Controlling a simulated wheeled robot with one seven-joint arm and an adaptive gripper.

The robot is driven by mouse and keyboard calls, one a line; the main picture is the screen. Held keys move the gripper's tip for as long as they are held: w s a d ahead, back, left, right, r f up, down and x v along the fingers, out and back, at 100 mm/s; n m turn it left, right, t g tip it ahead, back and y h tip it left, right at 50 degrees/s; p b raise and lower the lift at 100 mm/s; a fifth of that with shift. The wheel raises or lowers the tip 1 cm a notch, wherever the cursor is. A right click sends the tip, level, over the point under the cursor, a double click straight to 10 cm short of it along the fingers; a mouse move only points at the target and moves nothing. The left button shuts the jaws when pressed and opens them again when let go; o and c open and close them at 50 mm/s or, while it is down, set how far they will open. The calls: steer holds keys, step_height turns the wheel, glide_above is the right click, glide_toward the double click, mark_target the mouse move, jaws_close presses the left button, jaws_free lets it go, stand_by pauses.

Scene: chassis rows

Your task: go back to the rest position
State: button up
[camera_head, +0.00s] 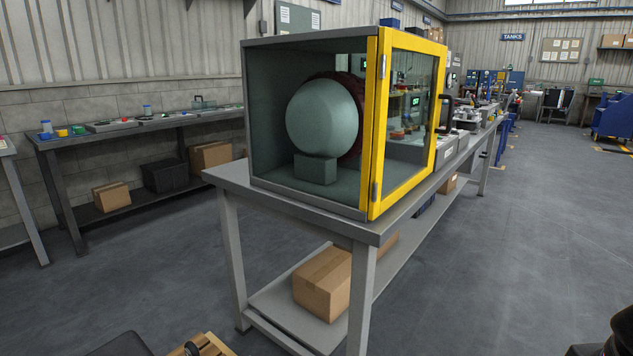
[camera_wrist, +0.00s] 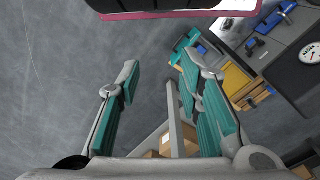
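My gripper (camera_wrist: 160,105) shows in the wrist view with its two teal-padded fingers spread apart. It is open, and nothing is between the fingers. Beyond the fingers are the grey floor and part of a bench frame. The head view does not clearly show my gripper. In the head view a cabinet (camera_head: 305,203) with a yellow-framed glass door (camera_head: 391,203) stands on a grey workbench (camera_head: 290,217). The cabinet's near side shows a large pale round body (camera_head: 322,117) with a dark red rim behind it.
A cardboard box (camera_head: 322,285) sits on the workbench's lower shelf. Another bench (camera_head: 130,128) with small items stands along the left wall. The floor (camera_head: 520,260) to the right is open. A blue cart (camera_head: 612,116) stands at the far right.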

step_height(320, 180, up, 31)
steer(key=t+p, duration=0.3)
steer(key=p, duration=2.5)
steer(key=shift+s+d+n+t, duration=0.15)
steer(key=shift+s+n+t, duration=0.15)
steer(key=shift+s, duration=0.15)
